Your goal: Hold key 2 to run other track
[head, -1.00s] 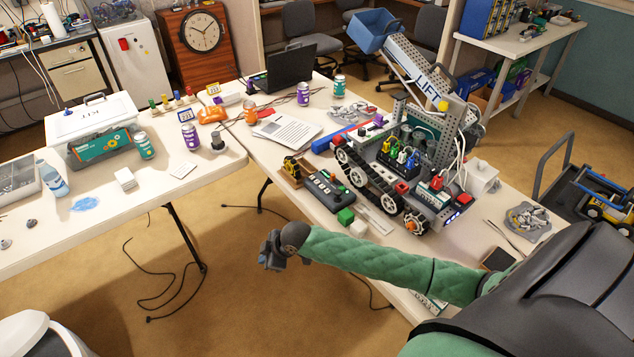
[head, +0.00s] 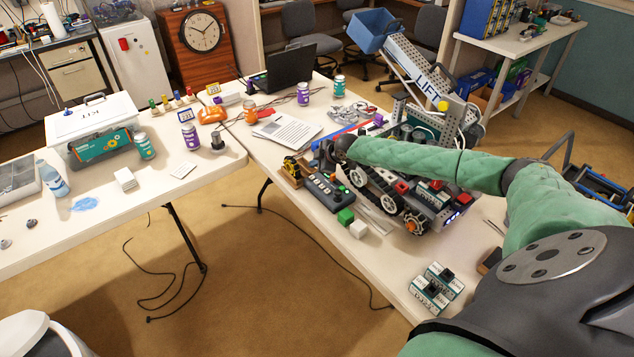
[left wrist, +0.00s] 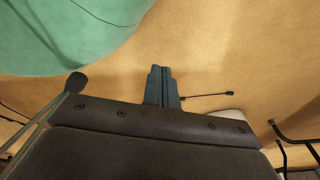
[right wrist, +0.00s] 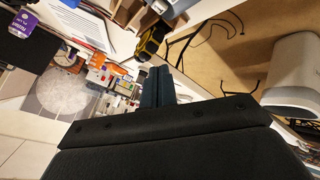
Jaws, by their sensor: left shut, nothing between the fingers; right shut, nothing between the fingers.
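A dark control box (head: 330,194) with small coloured buttons lies on the table, left of the tracked robot (head: 408,188) with its "LIFT" mast. Key numbers are too small to read. The near track (head: 362,182) faces the box. My right gripper (head: 322,160) is at the far end of the box, close to the robot's track end; I cannot tell if it touches either. The fingers show shut and empty in the right wrist view (right wrist: 155,85). My left gripper (left wrist: 160,85) is shut and empty over bare floor, outside the head view.
Papers (head: 287,130) lie behind. Teal-and-white modules (head: 437,287) lie at the table's front edge. My right forearm passes over the tracked robot.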

